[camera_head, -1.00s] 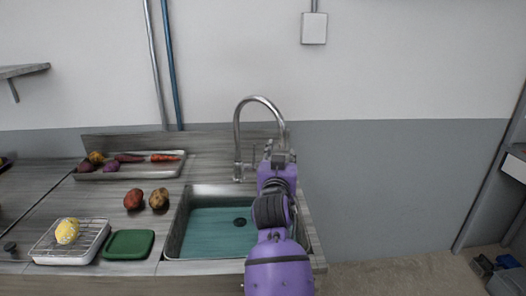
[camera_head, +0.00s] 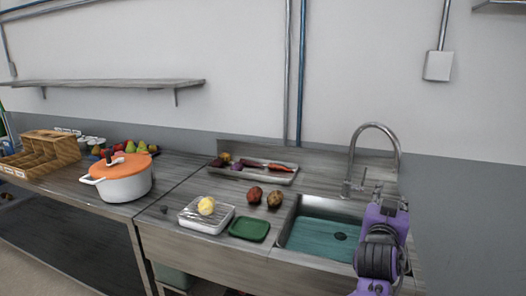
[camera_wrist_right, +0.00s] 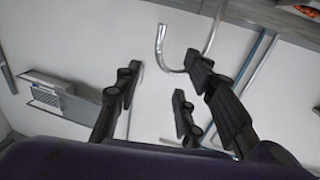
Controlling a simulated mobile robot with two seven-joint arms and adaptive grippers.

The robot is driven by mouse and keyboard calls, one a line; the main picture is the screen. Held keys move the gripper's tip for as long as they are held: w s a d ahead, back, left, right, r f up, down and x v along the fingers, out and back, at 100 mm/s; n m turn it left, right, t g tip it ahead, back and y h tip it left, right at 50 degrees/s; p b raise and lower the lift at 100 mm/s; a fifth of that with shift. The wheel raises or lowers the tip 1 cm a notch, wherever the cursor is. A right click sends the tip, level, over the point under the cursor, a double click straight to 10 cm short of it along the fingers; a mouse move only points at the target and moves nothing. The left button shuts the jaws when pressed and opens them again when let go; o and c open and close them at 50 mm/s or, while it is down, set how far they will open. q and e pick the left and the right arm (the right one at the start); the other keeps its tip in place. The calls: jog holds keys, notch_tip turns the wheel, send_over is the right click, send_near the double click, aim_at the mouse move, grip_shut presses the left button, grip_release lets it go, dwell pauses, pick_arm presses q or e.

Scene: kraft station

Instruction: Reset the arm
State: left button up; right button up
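My purple right arm rises at the lower right of the head view, in front of the sink (camera_head: 291,232). Its right gripper (camera_head: 386,196) is at the top of the arm, just in front of the faucet (camera_head: 396,150). In the right wrist view, the dark fingers of the right gripper (camera_wrist_right: 162,68) stand apart with nothing between them. The wrist view looks past the fingers at the wall and a curved metal pipe (camera_wrist_right: 160,45). My left gripper is not in view.
Further left are a white pot (camera_head: 125,188) with an orange lid and a wooden rack (camera_head: 40,153).

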jog(key=a+r+n+t+y, duration=0.2)
jog(key=a, duration=0.3)
jog(key=s+a+f+n+g+y+p, duration=0.1)
jog(key=s+a+f+n+y, duration=0.1)
jog(key=s+f, duration=0.5)
jog(key=s+a+f+n+g+y, duration=0.1)
jog(key=s+a+f+y, duration=0.2)
jog(key=f, duration=0.8)
jog(key=s+a+f+n+g+y+p, duration=0.1)
jog(key=s+a+f+n, duration=0.1)
jog(key=s+f, duration=0.55)
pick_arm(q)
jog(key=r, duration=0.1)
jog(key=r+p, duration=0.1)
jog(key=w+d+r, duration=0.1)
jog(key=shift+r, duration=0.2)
pick_arm(e)
jog(key=s+f+g, duration=0.2)
jog(key=s+f, duration=0.4)
jog(key=s, duration=0.4)
jog(key=s+a+f+g+y, duration=0.1)
jog(key=s+f+g, duration=0.1)
jog(key=s+f, duration=0.4)
jog(key=s+f+g, duration=0.1)
jog(key=s+f, duration=0.5)
jog(key=s, duration=0.8)
jog(key=shift+a+f+g+y, duration=0.3)
jog(key=shift+f+g, duration=0.1)
